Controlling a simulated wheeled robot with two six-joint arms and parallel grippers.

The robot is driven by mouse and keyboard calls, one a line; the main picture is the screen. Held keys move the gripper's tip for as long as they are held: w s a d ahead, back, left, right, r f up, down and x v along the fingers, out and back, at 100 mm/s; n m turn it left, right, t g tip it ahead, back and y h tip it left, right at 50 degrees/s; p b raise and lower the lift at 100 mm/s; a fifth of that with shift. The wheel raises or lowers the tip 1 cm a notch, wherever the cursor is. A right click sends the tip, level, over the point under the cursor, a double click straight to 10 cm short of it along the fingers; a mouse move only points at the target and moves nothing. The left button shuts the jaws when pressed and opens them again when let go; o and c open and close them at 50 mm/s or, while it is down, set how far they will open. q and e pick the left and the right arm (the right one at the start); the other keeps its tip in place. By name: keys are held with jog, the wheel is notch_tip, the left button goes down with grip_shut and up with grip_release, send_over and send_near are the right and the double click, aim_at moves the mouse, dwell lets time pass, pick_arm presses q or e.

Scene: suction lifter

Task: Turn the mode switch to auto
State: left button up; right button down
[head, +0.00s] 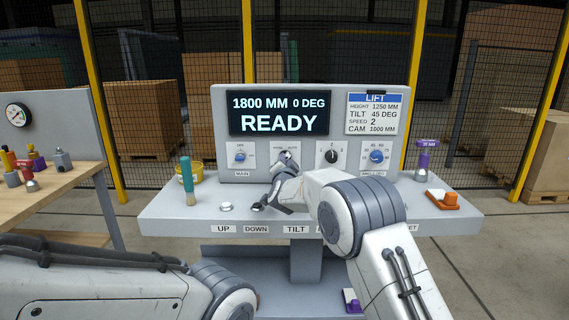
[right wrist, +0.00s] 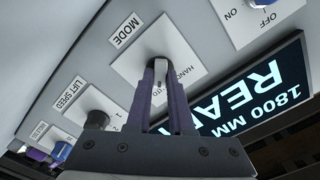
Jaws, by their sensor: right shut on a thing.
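The mode switch shows in the right wrist view on a white plate (right wrist: 180,42) beside the MODE label (right wrist: 127,30). HAND can be read on the plate, with part of another word near the fingers. My right gripper (right wrist: 163,66) is shut on the switch knob, one purple finger on each side. The fingers hide most of the knob, so I cannot tell which way it points. In the head view my right gripper (head: 286,160) reaches the console's front panel below the screen and covers the switch. My left gripper is not in view; only my left arm shows at lower left.
The screen (head: 279,114) reads 1800 MM, 0 DEG, READY. The main switch (head: 240,156) is left of my gripper; the speed knob (head: 331,156) and blue angle knob (head: 376,156) are right.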

jog(key=c, duration=0.8)
grip_release()
jog(key=s+b, duration=0.1)
jog(key=s, duration=0.9)
jog(key=shift+s+b, duration=0.25)
jog(key=shift+b, duration=0.15)
